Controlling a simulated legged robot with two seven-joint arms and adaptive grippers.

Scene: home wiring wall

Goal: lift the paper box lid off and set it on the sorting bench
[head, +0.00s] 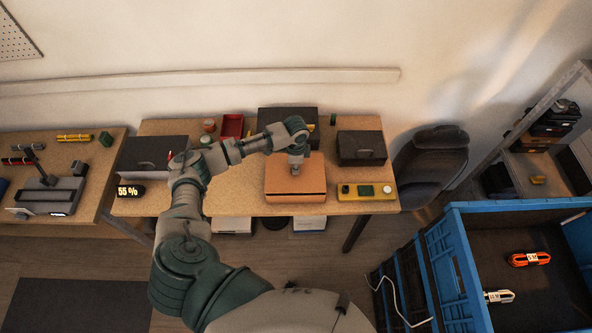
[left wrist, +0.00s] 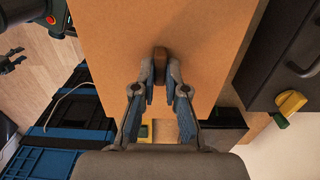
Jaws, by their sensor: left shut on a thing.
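The paper box is orange-brown and sits on the wooden sorting bench (head: 230,201), right of the bench's middle in the head view. Its lid (head: 310,167) is a flat top that also fills the middle of the left wrist view (left wrist: 205,55). My left gripper (head: 296,166) is above the lid, pointing down. In the left wrist view the left gripper (left wrist: 160,75) is shut on a small dark brown knob (left wrist: 160,54) on the lid. I cannot tell whether the lid is apart from the box.
A black box (head: 152,157) and a 55 % display (head: 129,190) are at the bench's left. The bench front left of the paper box is clear. A blue crate (head: 455,265) stands right.

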